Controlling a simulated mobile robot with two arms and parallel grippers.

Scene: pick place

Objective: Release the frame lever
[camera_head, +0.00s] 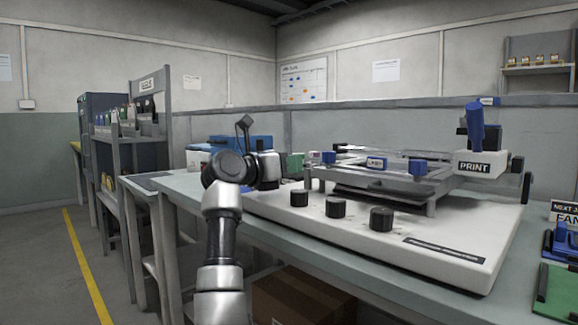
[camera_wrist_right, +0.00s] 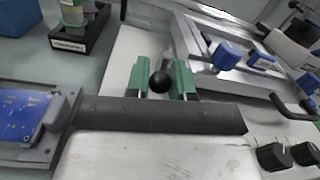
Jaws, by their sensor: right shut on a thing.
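The lever's black ball knob (camera_wrist_right: 160,82) shows in the right wrist view, between the two green fingers of my right gripper (camera_wrist_right: 159,80). The gripper is shut on this knob; the lever's shaft is mostly hidden. In the head view my right gripper (camera_head: 296,162) is at the left end of the white printing machine (camera_head: 440,225), and the knob is hidden there. The grey frame (camera_head: 385,180) lies level over the machine's bed, with blue knobs (camera_head: 418,167) along it. The frame also shows in the right wrist view (camera_wrist_right: 205,50). My left gripper is not in view.
Several black dials (camera_head: 381,219) line the machine's front. A PRINT block (camera_head: 484,164) with a blue handle stands at the right. A blue box (camera_head: 240,143) stands behind my arm.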

